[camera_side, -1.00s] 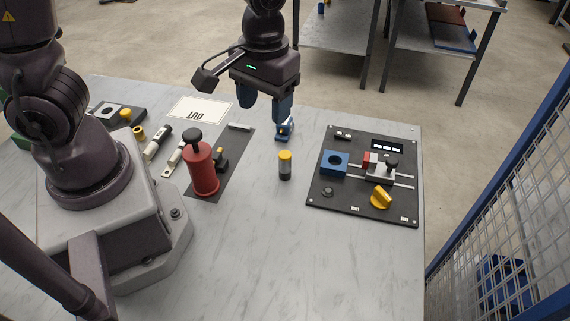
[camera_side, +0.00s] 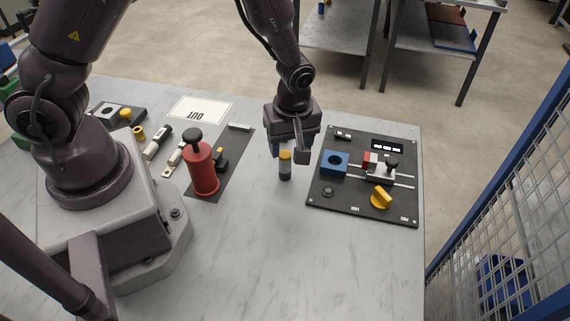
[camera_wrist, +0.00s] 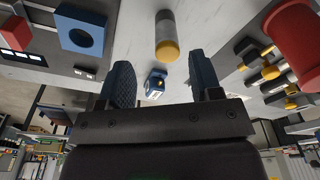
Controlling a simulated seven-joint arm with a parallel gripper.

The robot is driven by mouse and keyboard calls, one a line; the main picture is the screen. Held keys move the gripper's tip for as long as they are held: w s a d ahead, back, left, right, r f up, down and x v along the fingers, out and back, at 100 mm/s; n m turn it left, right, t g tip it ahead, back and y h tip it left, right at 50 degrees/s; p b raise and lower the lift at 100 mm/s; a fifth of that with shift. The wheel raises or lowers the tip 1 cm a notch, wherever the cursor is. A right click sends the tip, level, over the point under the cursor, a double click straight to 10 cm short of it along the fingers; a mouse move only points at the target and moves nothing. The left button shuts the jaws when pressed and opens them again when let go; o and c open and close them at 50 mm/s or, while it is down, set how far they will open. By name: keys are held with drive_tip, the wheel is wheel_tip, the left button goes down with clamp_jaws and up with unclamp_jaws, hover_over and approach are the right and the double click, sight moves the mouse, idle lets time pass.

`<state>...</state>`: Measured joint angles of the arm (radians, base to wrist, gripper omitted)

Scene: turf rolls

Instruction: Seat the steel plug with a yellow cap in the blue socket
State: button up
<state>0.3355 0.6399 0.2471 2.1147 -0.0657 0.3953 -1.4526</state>
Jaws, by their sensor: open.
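The steel plug with a yellow cap (camera_side: 285,168) stands upright on the table. In the wrist view the plug (camera_wrist: 165,30) lies ahead of the fingers, roughly between their lines, not held. The blue socket (camera_side: 343,157) is a square block with a round dark hole on the dark panel to the right; it also shows in the wrist view (camera_wrist: 78,38). My gripper (camera_wrist: 167,82) is open and empty. In the side view my gripper (camera_side: 285,150) is just behind the plug's top; I cannot tell whether it touches.
The dark panel (camera_side: 330,200) also carries a yellow knob (camera_side: 381,196) and a slider with a red block (camera_side: 371,162). A red cylinder (camera_side: 204,172) with a black knob stands left. A small blue item (camera_wrist: 155,82) is beyond the fingers. The front table is clear.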

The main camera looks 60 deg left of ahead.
sight(285, 154)
drive_tip(key=shift+s+a+f, duration=0.1)
drive_tip(key=shift+a+f, duration=0.1)
drive_tip(key=shift+f, duration=0.75)
drive_tip(key=shift+s+a+f, duration=0.1)
drive_tip(key=shift+a+f, duration=0.1)
drive_tip(key=shift+f, duration=0.8)
drive_tip(key=shift+s+a+f, duration=0.1)
drive_tip(key=shift+a+f, duration=0.1)
drive_tip(key=shift+f, duration=0.75)
drive_tip(key=c, duration=1)
drive_tip(key=shift+c, duration=0.2)
drive_tip(key=shift+r, duration=0.1)
